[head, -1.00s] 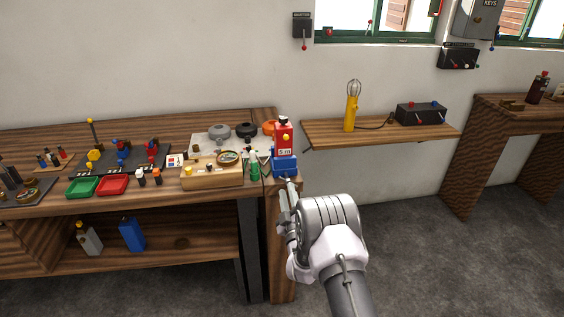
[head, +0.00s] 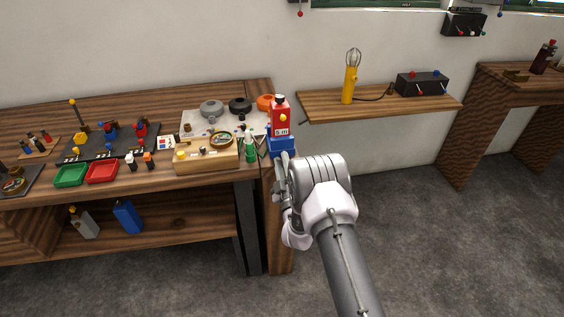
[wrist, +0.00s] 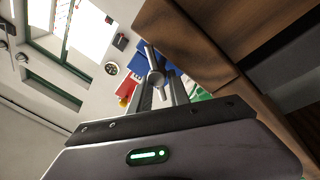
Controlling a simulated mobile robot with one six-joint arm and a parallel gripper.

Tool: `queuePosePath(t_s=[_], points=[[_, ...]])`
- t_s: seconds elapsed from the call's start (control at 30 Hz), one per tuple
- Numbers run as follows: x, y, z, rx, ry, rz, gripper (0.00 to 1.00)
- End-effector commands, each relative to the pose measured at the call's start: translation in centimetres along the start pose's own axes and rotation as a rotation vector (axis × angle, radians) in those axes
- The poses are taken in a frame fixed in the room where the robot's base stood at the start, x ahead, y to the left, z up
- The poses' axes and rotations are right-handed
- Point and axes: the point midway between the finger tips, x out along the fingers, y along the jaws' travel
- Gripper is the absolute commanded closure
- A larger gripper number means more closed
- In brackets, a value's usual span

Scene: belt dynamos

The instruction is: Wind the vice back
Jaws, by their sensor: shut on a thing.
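The blue vice (head: 281,146) stands at the right end of the workbench, with a red block-like thing (head: 280,118) bearing a white label upright in it. In the wrist view the blue vice (wrist: 183,88) shows beyond my fingers, with part of the red thing (wrist: 127,88) beside it. My gripper (head: 282,168) is at the front of the vice. In the wrist view my gripper (wrist: 163,88) is shut on the vice's silver handle (wrist: 151,60), whose bar sticks out past the fingers. The vice's screw and the jaw gap are mostly hidden.
A wooden block with a magnifier (head: 206,157), a green bottle (head: 250,150) and red (head: 102,172) and green (head: 71,175) trays lie left of the vice. A wall shelf (head: 380,105) holds a yellow lamp (head: 350,84) and a black switch box (head: 422,84). The floor right of the bench is clear.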

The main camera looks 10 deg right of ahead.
Motion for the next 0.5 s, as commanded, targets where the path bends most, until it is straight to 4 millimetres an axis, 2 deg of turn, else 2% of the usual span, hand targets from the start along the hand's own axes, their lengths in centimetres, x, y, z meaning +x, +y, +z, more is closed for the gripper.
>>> queuePosePath(t_s=[0.27, 0.5], points=[[-0.02, -0.14, 0.07, -0.024, 0.005, -0.005, 1.0], [-0.05, -0.43, 0.19, -0.149, 0.03, -0.023, 1.0]])
